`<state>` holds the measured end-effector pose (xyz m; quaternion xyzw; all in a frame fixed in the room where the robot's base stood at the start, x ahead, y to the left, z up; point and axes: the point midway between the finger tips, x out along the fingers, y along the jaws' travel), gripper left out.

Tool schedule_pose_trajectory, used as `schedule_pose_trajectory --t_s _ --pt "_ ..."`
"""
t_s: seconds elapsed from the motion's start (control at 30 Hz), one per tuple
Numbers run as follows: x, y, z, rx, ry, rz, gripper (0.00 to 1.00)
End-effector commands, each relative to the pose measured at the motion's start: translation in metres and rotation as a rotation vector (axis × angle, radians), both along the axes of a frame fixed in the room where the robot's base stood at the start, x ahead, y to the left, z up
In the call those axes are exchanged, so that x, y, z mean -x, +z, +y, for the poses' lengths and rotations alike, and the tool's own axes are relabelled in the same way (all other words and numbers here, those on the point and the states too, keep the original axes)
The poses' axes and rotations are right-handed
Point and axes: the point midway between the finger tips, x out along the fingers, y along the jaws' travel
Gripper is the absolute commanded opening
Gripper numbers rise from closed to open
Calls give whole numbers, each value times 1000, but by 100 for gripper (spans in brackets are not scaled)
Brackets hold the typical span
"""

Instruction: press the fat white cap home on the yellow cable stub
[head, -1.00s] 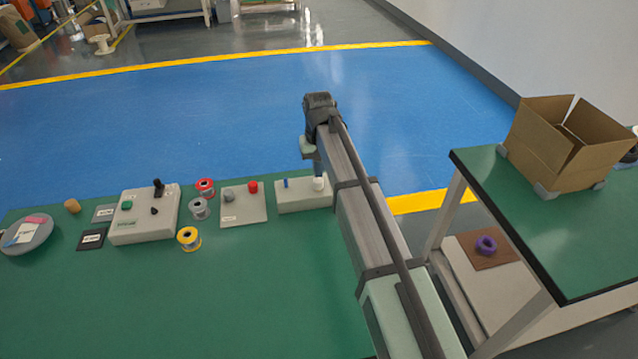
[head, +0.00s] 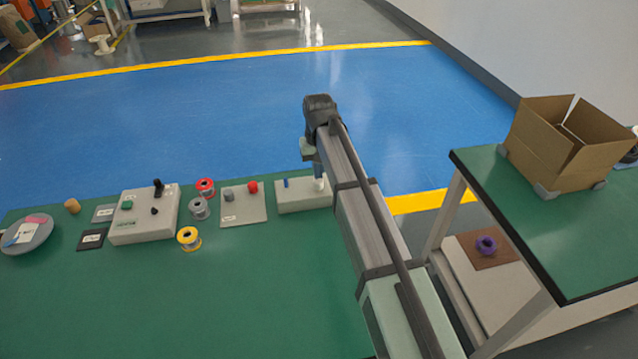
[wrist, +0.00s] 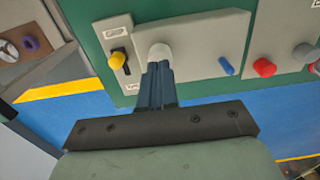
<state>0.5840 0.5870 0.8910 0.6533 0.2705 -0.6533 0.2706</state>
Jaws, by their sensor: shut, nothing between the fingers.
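The fat white cap (head: 319,184) stands upright at the right end of a pale block (head: 293,198) on the green table, and it shows in the wrist view (wrist: 160,51). My gripper (head: 318,174) is shut and empty, its fingertips pointing down at the cap's top. In the wrist view, the fingertips (wrist: 157,66) overlap the cap's near edge; I cannot tell whether they touch it. No yellow cable shows under the cap, so its seating is unclear. A thin blue stub (wrist: 227,66) stands on the same block.
A yellow knob (wrist: 117,60) on a small dark-and-pale plate lies beside the block. A panel with red (head: 252,187) and grey knobs stands on the other side. Wire spools (head: 189,238) and a control box (head: 145,222) are farther left. The front table is clear.

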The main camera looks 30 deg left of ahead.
Motion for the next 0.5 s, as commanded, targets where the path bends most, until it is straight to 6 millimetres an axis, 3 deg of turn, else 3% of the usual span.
schedule_pose_trajectory --t_s 0.5 --pt "0 -5 0 0 0 0 0"
